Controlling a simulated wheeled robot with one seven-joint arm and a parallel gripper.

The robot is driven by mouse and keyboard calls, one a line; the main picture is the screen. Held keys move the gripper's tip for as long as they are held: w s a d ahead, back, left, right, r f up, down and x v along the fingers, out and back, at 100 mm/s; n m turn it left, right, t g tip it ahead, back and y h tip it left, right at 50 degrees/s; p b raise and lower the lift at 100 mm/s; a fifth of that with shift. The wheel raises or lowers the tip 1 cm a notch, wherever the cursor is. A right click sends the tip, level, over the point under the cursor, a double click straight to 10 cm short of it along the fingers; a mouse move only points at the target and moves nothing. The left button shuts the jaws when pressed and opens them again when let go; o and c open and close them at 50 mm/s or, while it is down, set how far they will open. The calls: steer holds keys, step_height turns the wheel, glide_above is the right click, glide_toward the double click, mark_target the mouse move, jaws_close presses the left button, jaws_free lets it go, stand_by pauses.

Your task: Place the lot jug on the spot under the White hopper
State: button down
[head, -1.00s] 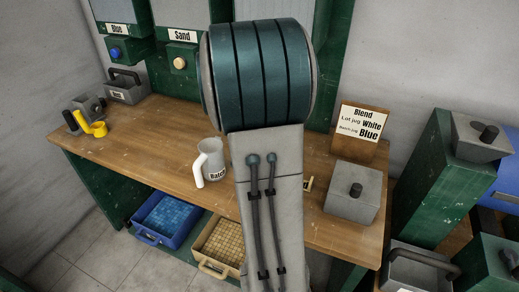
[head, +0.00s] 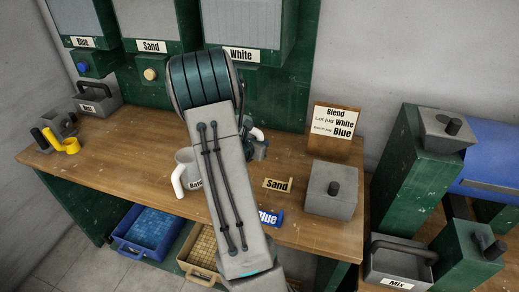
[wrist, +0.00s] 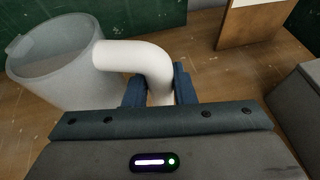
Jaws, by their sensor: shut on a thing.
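My gripper (wrist: 160,92) is shut on the white handle of a grey jug (wrist: 62,70), at the left in the wrist view. I take it for the lot jug; no label shows. In the head view only its white handle (head: 257,133) shows beside my gripper (head: 257,149); my arm hides the rest. I cannot tell whether the jug touches the bench. The White hopper (head: 270,25) hangs on the green back panel. My arm hides the spot under it. The jug marked Batch (head: 184,163) stands on the bench, left of my arm.
The wooden bench (head: 120,150) carries a Sand sign (head: 278,184), a Blue sign (head: 270,217), a grey block with a knob (head: 331,192) and the Blend card (head: 335,130). A yellow-handled item (head: 66,143) stands at the left end. Bare bench lies between the signs and the card.

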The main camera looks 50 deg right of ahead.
steer(key=shift+w+d+f, duration=0.2)
steer(key=shift+w+f, duration=0.05)
steer(key=shift+w, duration=0.05)
steer(key=shift+f+p, duration=0.4)
steer(key=shift+f, duration=1.5)
steer(key=shift+f, duration=0.15)
steer(key=c, duration=1.2)
jaws_free()
